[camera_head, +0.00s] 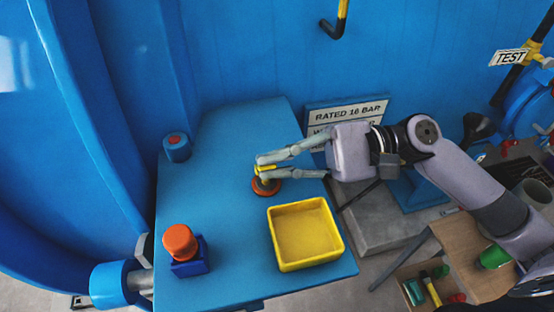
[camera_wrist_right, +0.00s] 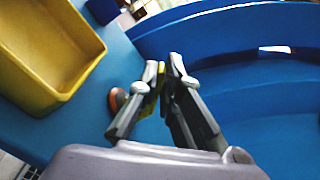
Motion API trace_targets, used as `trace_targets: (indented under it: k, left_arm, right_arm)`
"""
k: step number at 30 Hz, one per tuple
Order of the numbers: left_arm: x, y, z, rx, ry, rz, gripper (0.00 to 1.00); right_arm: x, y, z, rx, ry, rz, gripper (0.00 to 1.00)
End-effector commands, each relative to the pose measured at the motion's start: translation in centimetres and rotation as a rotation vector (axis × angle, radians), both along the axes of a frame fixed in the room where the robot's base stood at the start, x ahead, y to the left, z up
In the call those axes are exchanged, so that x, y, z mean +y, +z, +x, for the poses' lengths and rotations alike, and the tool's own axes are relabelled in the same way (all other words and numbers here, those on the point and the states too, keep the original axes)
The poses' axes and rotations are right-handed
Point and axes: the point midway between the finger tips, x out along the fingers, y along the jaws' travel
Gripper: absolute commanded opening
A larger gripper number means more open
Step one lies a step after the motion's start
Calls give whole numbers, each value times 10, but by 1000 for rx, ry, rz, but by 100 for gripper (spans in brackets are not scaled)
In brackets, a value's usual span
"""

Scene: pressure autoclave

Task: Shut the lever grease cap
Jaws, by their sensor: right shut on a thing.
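The lever grease cap (camera_head: 266,187) is a small round orange-red piece with a dark rim on the blue table. Its yellow lever (camera_head: 264,169) shows between the fingers of my right gripper (camera_head: 259,169). The gripper comes in from the right and is shut on the lever. In the right wrist view, the fingertips (camera_wrist_right: 165,68) are close together with the yellow lever (camera_wrist_right: 150,74) at them, and the orange cap (camera_wrist_right: 117,99) shows just left of the fingers. The fingers partly hide the cap and lever, so the lever's exact angle is unclear. My left gripper is not in view.
An empty yellow tray (camera_head: 337,242) lies just below the cap on the blue table (camera_head: 220,240). An orange knob on a blue block (camera_head: 181,247) and a small blue post with a red top (camera_head: 177,147) stand at left. A rating sign (camera_head: 340,112) stands behind.

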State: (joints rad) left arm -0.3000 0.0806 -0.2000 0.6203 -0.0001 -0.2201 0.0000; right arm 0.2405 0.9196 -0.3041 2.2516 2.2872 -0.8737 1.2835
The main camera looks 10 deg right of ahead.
Motion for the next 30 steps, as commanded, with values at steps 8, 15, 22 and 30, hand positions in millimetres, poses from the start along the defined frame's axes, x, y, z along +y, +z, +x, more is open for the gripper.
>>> trace_targets:
  k: [8, 15, 22, 30]
  left_arm:
    - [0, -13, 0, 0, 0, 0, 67]
    - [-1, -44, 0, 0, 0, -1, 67]
    - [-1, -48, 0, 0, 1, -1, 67]
    - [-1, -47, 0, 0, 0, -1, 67]
  right_arm:
    - [0, -8, -3, -95, 1, 2, 0]
    - [0, -20, -11, -408, -1, 2, 0]
    - [0, -18, -13, -501, 1, -1, 0]
    - [0, -18, -13, -497, 1, -1, 9]
